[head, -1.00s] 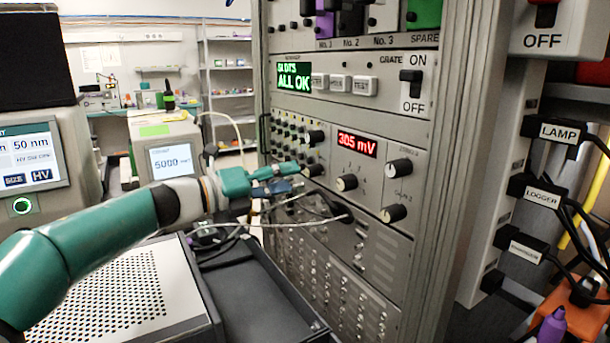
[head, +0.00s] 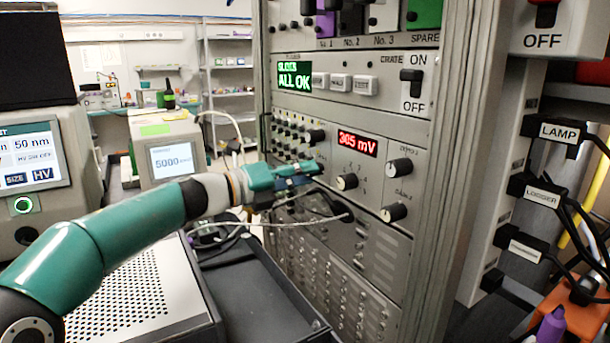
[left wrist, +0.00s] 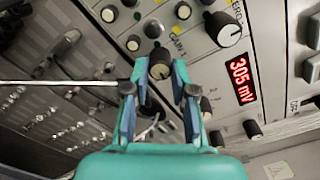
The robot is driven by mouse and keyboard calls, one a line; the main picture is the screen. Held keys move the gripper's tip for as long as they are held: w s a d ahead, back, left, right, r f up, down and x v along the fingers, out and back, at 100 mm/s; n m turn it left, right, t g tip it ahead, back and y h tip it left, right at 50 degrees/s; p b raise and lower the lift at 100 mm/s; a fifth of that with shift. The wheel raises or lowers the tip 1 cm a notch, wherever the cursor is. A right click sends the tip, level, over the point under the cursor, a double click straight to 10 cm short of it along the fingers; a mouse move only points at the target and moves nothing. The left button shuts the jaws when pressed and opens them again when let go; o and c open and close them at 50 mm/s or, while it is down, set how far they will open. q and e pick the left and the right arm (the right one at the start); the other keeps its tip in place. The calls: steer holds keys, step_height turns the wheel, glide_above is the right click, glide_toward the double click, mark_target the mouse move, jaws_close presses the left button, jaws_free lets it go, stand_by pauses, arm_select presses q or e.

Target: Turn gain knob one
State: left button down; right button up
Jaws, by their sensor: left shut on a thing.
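Gain knob one (left wrist: 159,64) is a dark round knob with a pale face, beside a yellow GAIN 1 label (left wrist: 178,46) in the left wrist view. My left gripper (left wrist: 161,72) has green fingers, one on each side of this knob, and is shut on it. In the head view my left gripper (head: 318,168) reaches the rack panel from the left and hides the knob. Which way the knob points is hard to tell. My right gripper is not in view.
A similar knob (head: 315,136) sits just above, and a selector knob (head: 347,181) is to the right, under the red 305 mV display (head: 357,144). Two more knobs are further right. Cables (head: 335,214) loop just below my gripper.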

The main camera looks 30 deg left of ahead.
arm_select(q)
steer(key=n+p, duration=0.4)
steer(key=shift+p, duration=0.35)
steer(key=c, duration=0.9)
jaws_free()
steer(key=shift+c, duration=0.2)
steer(key=v, duration=1.2)
